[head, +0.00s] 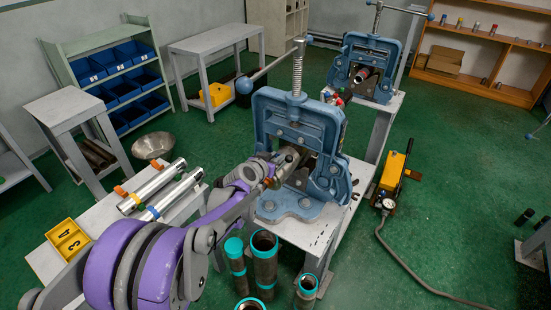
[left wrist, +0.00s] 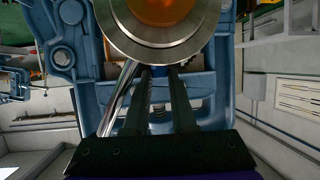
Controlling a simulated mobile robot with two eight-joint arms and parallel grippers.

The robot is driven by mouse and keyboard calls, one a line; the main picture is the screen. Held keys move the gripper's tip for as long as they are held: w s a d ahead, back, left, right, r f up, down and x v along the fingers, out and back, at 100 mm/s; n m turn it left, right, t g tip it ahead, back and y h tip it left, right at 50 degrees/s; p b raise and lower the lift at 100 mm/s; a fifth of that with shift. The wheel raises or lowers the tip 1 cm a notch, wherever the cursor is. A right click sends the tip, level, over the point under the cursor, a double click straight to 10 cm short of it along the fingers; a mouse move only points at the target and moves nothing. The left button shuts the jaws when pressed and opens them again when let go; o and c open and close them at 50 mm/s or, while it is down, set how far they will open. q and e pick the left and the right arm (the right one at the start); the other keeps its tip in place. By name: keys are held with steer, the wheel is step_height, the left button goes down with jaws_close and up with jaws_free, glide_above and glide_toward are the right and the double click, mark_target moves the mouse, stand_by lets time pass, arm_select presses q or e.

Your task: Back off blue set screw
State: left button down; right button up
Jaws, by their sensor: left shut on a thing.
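A large blue pipe vise (head: 300,130) stands on a pale bench, with a metal pipe fitting (head: 290,158) in its frame. My left gripper (head: 272,181) is at the front of this vise, beside the fitting. In the left wrist view the dark fingers of my left gripper (left wrist: 159,75) reach up to just below a round metal pipe end (left wrist: 160,45) with an orange inside. A small blue piece, which looks like the blue set screw (left wrist: 160,70), shows between the fingertips, mostly hidden by them. The fingers are shut on it. My right gripper is not in view.
A second blue vise (head: 365,68) stands behind. Pipes with teal ends (head: 264,262) stand in front of the bench. Silver pipes (head: 155,185) and a yellow tray (head: 68,238) lie at left. A yellow pump (head: 392,175) with a hose is on the green floor at right.

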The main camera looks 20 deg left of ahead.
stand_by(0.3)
arm_select(q)
steer(key=c, duration=0.7)
jaws_free()
steer(key=shift+f, duration=0.1)
steer(key=shift+c, duration=0.2)
steer(key=shift+h, duration=0.3)
